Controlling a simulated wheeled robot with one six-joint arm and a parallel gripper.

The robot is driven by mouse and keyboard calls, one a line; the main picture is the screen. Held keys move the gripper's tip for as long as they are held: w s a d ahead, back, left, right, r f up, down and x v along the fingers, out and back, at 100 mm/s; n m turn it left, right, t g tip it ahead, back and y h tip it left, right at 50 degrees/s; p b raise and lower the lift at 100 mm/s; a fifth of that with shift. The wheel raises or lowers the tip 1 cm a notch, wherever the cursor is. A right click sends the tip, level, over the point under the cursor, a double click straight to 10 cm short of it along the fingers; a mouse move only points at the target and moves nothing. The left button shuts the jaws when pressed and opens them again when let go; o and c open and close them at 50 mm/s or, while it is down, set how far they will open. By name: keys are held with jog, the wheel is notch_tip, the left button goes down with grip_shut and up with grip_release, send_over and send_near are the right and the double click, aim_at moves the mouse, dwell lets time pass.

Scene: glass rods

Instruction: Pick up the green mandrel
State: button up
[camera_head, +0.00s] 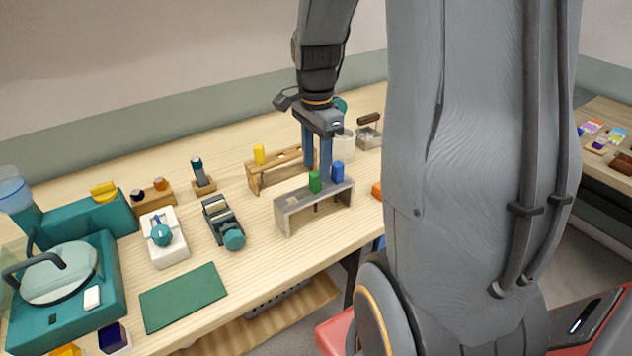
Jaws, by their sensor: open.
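The green mandrel (315,182) stands upright in the grey rack (288,216) near the front edge of the table, with its green top showing above the rack. A blue mandrel (337,172) stands just to its right in the same rack. My gripper (317,168) points down over the rack. Its fingers are apart and hold nothing. The fingers appear just behind and above the green mandrel; I cannot tell the exact gap.
A wooden rack (254,180) with a yellow-topped piece (259,153) stands behind. A pale cup (345,146) is close on the right. A green mat (183,297) and a teal machine (110,285) lie to the left.

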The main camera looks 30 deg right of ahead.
aim_at(315, 172)
jog(key=shift+a+f+p, duration=0.1)
jog(key=shift+f+p, duration=0.35)
jog(key=shift+f, duration=1.3)
grip_shut()
